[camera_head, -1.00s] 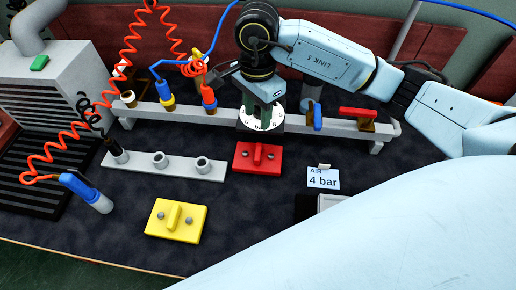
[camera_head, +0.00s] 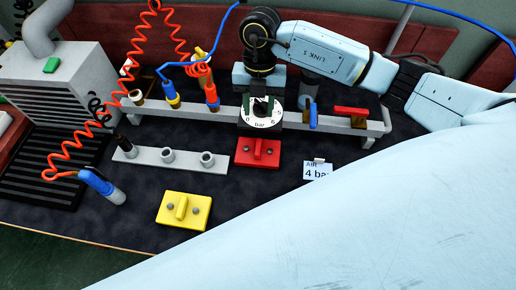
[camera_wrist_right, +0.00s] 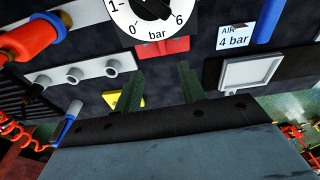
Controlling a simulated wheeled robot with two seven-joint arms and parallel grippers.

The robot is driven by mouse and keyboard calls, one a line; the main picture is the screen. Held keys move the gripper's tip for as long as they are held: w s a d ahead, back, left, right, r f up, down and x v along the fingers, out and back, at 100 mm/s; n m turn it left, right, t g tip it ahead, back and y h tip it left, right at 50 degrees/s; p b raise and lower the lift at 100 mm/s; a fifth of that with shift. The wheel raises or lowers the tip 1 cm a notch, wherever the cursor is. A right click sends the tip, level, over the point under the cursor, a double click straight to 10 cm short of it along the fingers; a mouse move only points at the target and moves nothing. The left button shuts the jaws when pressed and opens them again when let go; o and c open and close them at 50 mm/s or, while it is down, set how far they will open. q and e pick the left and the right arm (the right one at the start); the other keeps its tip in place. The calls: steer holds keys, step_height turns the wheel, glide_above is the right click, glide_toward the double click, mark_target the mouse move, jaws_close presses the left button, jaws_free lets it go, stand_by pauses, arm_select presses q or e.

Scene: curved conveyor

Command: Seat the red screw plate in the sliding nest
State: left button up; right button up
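The red screw plate (camera_head: 258,152), with a raised red grip and two screws, lies flat on the dark mat below the pressure dial. In the right wrist view the red plate (camera_wrist_right: 148,47) is partly hidden by the dial. A pale frame with a grey inside on a black base, seemingly the nest (camera_wrist_right: 255,72), lies right of my fingers there; in the head view my own body hides it. My right gripper (camera_head: 260,104) is over the dial in the head view; in the wrist view its green fingers (camera_wrist_right: 158,88) stand apart and empty. My left gripper is out of view.
The dial (camera_head: 262,120) and a grey rail (camera_head: 350,123) with coupled hoses stand behind the plate. A yellow plate (camera_head: 183,210) and a grey strip with sockets (camera_head: 187,158) lie to the left. A 4 bar card (camera_head: 318,171) is at right.

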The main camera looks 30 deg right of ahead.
mark_target(258, 146)
steer(key=f, duration=0.4)
steer(key=s+f, duration=0.1)
steer(key=f, duration=0.4)
steer(key=s+a+f+b, duration=0.1)
steer(key=f, duration=0.3)
steer(key=shift+f, duration=0.15)
steer(key=shift+c, duration=0.4)
jaws_close()
